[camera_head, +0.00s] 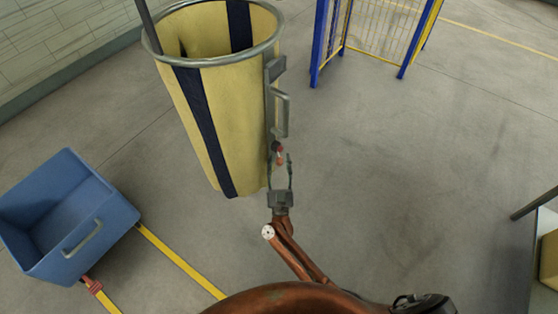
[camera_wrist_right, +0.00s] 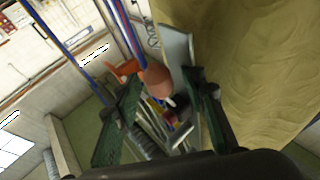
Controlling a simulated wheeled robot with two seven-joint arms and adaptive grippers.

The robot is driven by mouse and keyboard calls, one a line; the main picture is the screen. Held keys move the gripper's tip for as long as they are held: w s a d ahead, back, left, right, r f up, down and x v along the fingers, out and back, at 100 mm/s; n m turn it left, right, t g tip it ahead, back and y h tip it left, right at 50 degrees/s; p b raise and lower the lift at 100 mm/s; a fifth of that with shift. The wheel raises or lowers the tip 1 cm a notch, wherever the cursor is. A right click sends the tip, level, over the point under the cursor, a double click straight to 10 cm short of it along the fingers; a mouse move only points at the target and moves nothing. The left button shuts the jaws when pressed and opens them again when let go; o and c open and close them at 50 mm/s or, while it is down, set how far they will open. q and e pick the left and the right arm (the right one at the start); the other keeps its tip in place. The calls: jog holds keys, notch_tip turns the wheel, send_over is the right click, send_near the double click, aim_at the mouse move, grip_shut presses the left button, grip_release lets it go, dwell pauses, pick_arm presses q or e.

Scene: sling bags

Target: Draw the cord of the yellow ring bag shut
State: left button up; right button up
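The yellow bag (camera_head: 205,125) with dark blue bands hangs from a grey metal ring (camera_head: 160,59) in the head view. Its mouth is wide open. My left gripper is out of view.
A blue bin (camera_head: 120,205) stands on the floor at the left, beside yellow floor lines (camera_head: 180,262). A blue and yellow mesh frame (camera_head: 375,30) stands at the back. A dark post (camera_head: 146,25) rises by the ring. The floor right of the bag is clear.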

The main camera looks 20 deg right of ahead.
jog(key=shift+w, duration=0.2)
jog(key=shift+r, duration=0.1)
grip_shut()
dwell(0.5)
